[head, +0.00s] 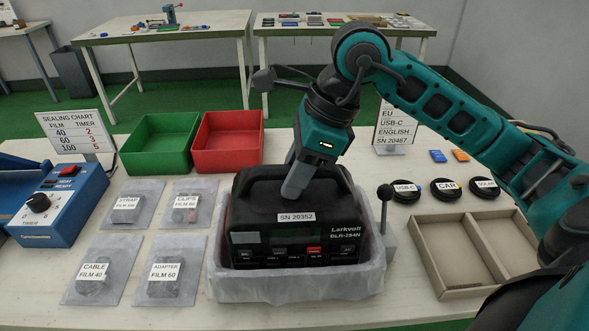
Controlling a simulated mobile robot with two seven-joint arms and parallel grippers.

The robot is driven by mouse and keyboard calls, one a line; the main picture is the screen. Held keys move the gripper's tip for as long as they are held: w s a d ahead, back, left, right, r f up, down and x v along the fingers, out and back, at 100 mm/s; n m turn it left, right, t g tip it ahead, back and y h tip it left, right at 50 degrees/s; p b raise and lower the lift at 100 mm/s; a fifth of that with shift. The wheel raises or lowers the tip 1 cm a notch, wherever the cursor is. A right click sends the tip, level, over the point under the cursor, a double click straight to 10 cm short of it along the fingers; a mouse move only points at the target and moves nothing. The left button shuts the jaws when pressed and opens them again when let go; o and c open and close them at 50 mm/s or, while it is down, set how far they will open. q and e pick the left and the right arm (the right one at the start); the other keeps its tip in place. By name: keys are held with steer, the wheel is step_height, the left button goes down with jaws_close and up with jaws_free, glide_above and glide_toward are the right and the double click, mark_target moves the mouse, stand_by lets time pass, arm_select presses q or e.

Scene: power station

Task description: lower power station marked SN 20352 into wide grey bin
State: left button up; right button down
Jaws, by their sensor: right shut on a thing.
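The black power station (290,228) with the label SN 20352 is upright inside the rim of the wide grey bin (300,290). The bin's front wall hides its base, so I cannot tell whether it rests on the bottom. My right gripper (296,186) reaches down from above and is shut on the power station's top handle. My left gripper is not in view.
Green (160,143) and red (228,142) trays stand behind the bin. Labelled film pouches (128,200) and a blue sealer (62,205) lie left. A lever (386,215) stands close at the bin's right, with black coils (447,190) and a beige divided tray (460,255) beyond.

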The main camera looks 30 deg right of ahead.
steer(key=shift+f+b, duration=0.3)
